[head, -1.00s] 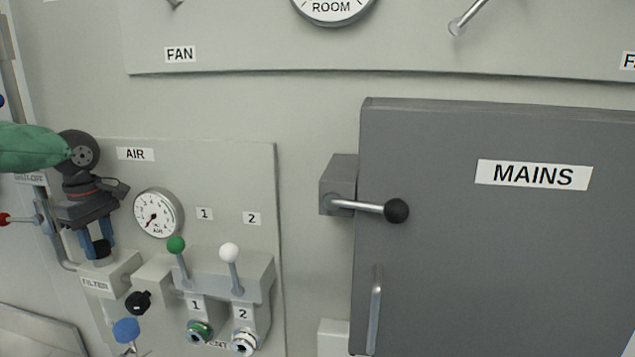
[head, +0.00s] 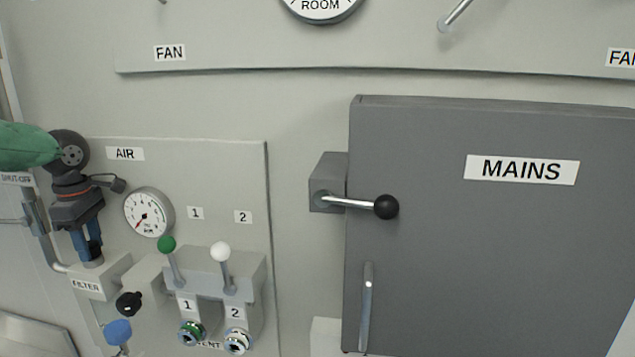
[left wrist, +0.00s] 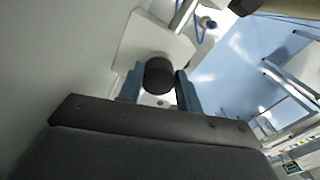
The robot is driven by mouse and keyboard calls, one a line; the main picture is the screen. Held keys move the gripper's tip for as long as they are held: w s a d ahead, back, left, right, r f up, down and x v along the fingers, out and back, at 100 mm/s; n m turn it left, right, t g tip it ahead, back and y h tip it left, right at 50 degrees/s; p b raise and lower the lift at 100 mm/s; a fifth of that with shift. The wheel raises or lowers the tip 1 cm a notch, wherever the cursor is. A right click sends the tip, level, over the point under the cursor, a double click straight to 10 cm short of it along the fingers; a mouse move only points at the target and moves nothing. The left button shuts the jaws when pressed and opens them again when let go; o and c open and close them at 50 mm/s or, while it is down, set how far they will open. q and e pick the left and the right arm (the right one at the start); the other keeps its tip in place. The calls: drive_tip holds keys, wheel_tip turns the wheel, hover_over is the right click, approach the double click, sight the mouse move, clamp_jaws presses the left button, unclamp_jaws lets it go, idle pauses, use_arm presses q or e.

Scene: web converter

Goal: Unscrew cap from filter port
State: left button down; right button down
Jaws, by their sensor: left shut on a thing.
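The filter block (head: 90,287), a light grey box with a FILTER label, is at the lower left of the head view. My left gripper (head: 87,254) points down just above it, with its blue fingers shut on the black cap (head: 95,251). In the left wrist view the round dark cap (left wrist: 158,77) sits between the two blue fingers, in front of the pale block (left wrist: 152,40). The fingers partly hide the cap in the head view. I cannot tell whether it is still seated on the port. My right gripper is not in view.
A pressure gauge (head: 148,212) is right of my gripper. Green (head: 167,244) and white (head: 220,252) lever knobs, a black knob (head: 129,303) and a blue knob (head: 117,331) are nearby. A grey pipe (head: 45,240) runs close on the left. The MAINS door (head: 500,260) is far right.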

use_arm(q)
drive_tip(key=c, duration=1.1)
unclamp_jaws()
drive_tip(key=shift+a+r, duration=0.15)
drive_tip(key=shift+a, duration=0.05)
drive_tip(key=shift+o, duration=0.3)
drive_tip(key=shift+a, duration=0.1)
drive_tip(key=m, duration=0.3)
drive_tip(key=shift+w+f+m, duration=0.15)
drive_tip(key=shift+f+m, duration=0.05)
drive_tip(key=shift+m, duration=0.1)
drive_tip(key=shift+m, duration=0.3)
drive_tip(key=m, duration=0.3)
drive_tip(key=shift+m, duration=0.4)
